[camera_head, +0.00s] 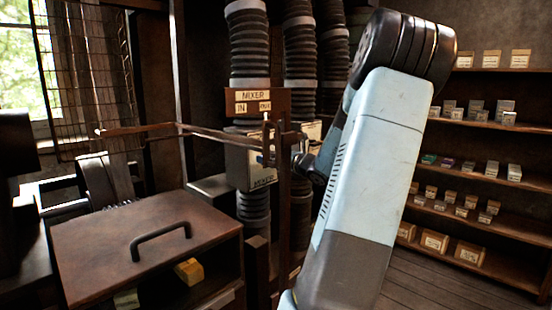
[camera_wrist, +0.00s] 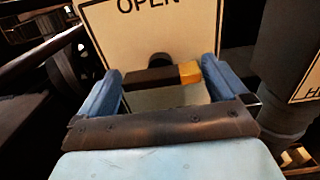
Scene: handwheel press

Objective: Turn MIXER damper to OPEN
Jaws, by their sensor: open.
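The MIXER sign (camera_head: 256,95) hangs in front of a ribbed duct in the head view. In the wrist view a pale plate (camera_wrist: 112,28) reads OPEN. In front of it a dark damper handle (camera_wrist: 150,78) with a yellow end lies roughly level on a round pivot. My gripper (camera_wrist: 160,83) is open, with one blue finger on each side of the handle. I cannot tell whether either finger touches it. In the head view, the gripper is largely hidden behind the post and my arm.
Other ribbed ducts (camera_head: 300,50) stand just right of the MIXER duct. A thin horizontal rod (camera_head: 150,128) and an upright post cross in front of it. A brown cabinet (camera_head: 95,255) with a black handle is at lower left. Shelves of small boxes (camera_head: 480,210) line the right wall.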

